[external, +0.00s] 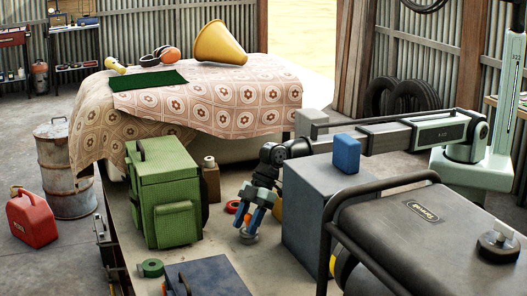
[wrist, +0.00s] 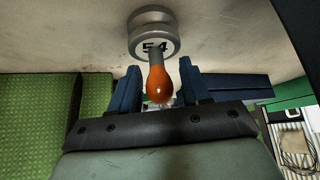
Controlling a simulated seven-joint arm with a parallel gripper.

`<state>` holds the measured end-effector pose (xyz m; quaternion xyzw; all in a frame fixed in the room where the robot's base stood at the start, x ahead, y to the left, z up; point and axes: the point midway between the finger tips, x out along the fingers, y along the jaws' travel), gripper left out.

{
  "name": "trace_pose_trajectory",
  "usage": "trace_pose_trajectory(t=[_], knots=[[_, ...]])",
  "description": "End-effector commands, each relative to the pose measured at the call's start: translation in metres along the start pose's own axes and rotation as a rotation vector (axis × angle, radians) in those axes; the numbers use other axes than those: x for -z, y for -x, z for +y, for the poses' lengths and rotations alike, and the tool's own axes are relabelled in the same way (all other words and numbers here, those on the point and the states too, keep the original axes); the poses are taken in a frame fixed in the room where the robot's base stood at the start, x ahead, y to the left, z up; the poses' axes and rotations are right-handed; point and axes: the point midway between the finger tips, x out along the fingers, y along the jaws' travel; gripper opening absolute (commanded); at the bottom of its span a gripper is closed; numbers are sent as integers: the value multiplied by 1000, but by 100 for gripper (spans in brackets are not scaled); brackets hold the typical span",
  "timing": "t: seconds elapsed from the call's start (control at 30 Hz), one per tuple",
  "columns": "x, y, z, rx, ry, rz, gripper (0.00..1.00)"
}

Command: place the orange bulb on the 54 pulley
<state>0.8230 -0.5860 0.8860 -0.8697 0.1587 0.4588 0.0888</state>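The pulley marked 54 (wrist: 150,22) is a grey metal spool standing on the bench. It shows below my gripper in the external view (external: 248,238). The orange bulb (wrist: 159,82) has a grey base end that meets or overlaps the pulley's numbered face in the wrist view; I cannot tell whether they touch. My gripper (wrist: 162,70) points down over the pulley, its two blue fingers on either side of the bulb. Narrow gaps show between the fingers and the bulb, so the gripper looks open around it.
A green box (external: 160,190) stands left of my gripper and a grey cabinet block (external: 310,210) stands close on its right. A red ring (external: 232,206) lies just behind. A green tape roll (external: 150,268) and a blue case (external: 208,277) are at the front.

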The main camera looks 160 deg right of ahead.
Motion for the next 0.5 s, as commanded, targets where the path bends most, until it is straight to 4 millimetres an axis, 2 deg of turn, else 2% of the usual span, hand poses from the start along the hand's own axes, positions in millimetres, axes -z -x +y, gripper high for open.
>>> trace_pose_trajectory(t=[0.33, 0.5], knots=[[2, 3, 0, 0, 0, 0, 51], [1, 21, 0, -1, 0, 1, 51]])
